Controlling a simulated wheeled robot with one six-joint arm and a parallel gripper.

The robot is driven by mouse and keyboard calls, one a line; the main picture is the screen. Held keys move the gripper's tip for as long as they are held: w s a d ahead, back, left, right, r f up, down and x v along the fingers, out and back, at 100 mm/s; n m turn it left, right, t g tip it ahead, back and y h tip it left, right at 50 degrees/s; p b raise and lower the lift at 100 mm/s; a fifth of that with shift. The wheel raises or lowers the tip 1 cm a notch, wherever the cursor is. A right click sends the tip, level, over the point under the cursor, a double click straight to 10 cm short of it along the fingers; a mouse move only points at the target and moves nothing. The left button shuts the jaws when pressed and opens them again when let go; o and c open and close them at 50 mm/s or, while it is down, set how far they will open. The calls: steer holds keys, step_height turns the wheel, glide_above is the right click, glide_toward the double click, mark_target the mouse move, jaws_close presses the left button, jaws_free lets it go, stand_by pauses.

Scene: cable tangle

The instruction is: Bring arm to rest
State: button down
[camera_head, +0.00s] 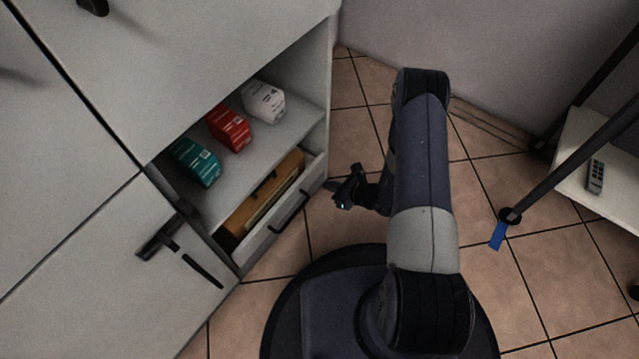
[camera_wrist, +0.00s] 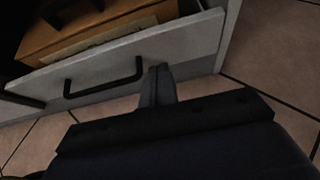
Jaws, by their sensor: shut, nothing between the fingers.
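My gripper (camera_head: 332,187) is in the middle of the head view, at the end of my bent arm. It points left toward the open drawer (camera_head: 285,222) of the white cabinet. In the wrist view my gripper's fingers (camera_wrist: 158,72) are together and empty, just in front of the drawer's front panel (camera_wrist: 205,40). I cannot tell whether the fingertips touch the panel. The drawer's black handle (camera_head: 290,213) is left of and below the gripper; it also shows in the wrist view (camera_wrist: 105,82).
A wooden box (camera_head: 262,195) lies in the drawer. Teal (camera_head: 196,163), red (camera_head: 229,128) and white (camera_head: 263,101) cartons stand on the shelf above. A cabinet door (camera_head: 140,275) is at lower left. A white table (camera_head: 600,165) with a remote (camera_head: 595,176) and dark poles is right.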

steer(key=p+v, duration=0.2)
steer(key=v, duration=0.5)
steer(key=shift+d, duration=0.2)
